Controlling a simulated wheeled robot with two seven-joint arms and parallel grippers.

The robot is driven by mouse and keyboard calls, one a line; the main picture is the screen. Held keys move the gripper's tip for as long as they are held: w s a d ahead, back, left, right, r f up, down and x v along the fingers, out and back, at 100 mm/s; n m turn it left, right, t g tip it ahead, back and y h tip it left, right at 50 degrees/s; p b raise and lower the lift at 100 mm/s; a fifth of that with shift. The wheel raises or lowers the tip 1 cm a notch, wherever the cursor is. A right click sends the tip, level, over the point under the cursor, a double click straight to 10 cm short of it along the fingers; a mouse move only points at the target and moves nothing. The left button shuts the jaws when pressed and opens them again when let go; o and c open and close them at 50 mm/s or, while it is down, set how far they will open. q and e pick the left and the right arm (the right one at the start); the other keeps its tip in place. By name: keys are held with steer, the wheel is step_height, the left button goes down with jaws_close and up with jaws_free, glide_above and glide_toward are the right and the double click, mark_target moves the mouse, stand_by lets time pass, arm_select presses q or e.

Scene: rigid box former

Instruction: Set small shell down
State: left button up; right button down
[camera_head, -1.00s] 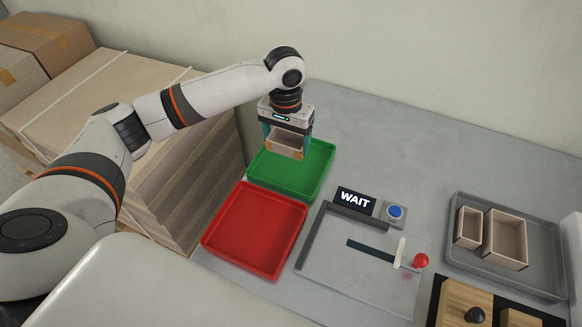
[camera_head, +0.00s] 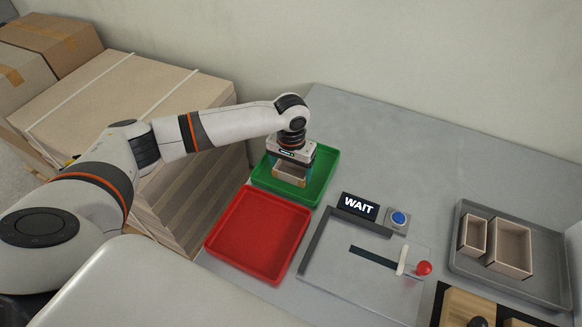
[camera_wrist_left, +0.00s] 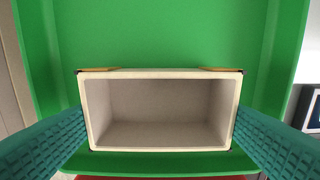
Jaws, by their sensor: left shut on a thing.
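The small shell (camera_head: 290,175) is an open-topped, pale box with a brown outside. My left gripper (camera_head: 291,172) is shut on it, with one teal finger on each short end. The shell is at the green tray (camera_head: 322,184), inside its outline; whether its base touches the tray floor I cannot tell. In the left wrist view the shell (camera_wrist_left: 158,112) shows its empty inside, with the green tray (camera_wrist_left: 160,35) below and around it. My right gripper is not in view.
A red tray (camera_head: 258,232) lies just in front of the green one. A fixture with a WAIT sign (camera_head: 359,206), blue button (camera_head: 399,218) and red knob (camera_head: 424,268) stands to the right. A grey tray (camera_head: 545,290) holds two more shells. Stacked boards (camera_head: 130,100) stand at left.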

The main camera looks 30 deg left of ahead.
arm_select(q)
steer(key=o, duration=0.9)
step_height(320, 180, up, 12)
steer(key=shift+r+b, duration=0.1)
steer(key=shift+b, duration=0.2)
